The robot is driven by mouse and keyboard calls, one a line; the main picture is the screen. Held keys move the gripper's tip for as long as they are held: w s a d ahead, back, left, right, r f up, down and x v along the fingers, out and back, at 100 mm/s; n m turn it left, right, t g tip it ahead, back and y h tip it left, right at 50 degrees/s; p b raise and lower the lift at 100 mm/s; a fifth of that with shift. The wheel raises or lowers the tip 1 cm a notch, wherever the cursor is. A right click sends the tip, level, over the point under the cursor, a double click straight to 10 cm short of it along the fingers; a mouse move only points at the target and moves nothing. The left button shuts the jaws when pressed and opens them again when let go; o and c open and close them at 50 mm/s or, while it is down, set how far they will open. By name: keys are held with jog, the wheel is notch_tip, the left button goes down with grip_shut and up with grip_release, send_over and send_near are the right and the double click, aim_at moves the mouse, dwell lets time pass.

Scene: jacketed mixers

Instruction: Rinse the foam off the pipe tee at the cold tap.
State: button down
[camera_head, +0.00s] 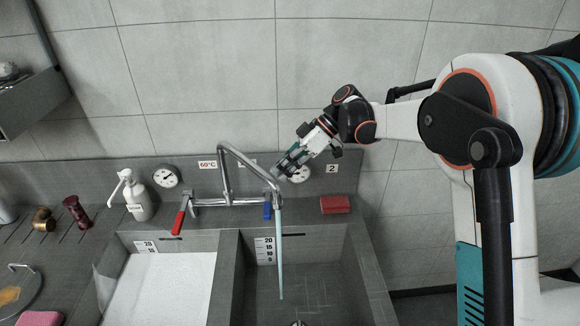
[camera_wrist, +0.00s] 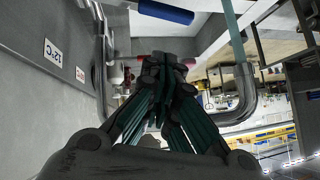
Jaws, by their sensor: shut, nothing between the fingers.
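The tap (camera_head: 224,170) is wall-mounted, with a red lever (camera_head: 180,221) on the left and a blue lever (camera_head: 267,210) on the right. A pale blue water stream (camera_head: 280,250) falls from its spout into the right basin. My gripper (camera_head: 289,164) is shut and empty, close above the spout's end. In the wrist view the fingers (camera_wrist: 168,75) are together, with the blue lever (camera_wrist: 165,12) beyond and the spout (camera_wrist: 240,95) to their right. I cannot make out a pipe tee for sure; a small brown-gold fitting (camera_head: 43,219) lies on the left drainboard.
The left basin (camera_head: 229,285) holds a white, foam-like surface; the right basin (camera_head: 345,270) looks bare. A soap bottle (camera_head: 136,200), a dark red piece (camera_head: 77,211) and two dials stand left and behind. A red block (camera_head: 335,204) sits on the back ledge.

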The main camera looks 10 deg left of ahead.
jog(key=b+x, duration=0.1)
jog(key=x, duration=0.4)
jog(key=shift+a+f, duration=0.1)
jog(key=shift+f, duration=0.1)
jog(key=shift+s+f+b, duration=0.2)
jog(key=shift+s+f, duration=0.1)
jog(key=shift+f, duration=0.6)
jog(key=shift+s+f+b, duration=0.15)
jog(key=shift+s+f, duration=0.1)
jog(key=shift+f, duration=0.65)
jog(key=shift+s+d+f+n+t+b, duration=0.3)
jog(key=shift+s+f+t+b, duration=0.15)
jog(key=shift+f+t, duration=0.25)
jog(key=shift+r, duration=0.1)
jog(key=shift+r+p, duration=0.45)
jog(key=shift+r, duration=0.3)
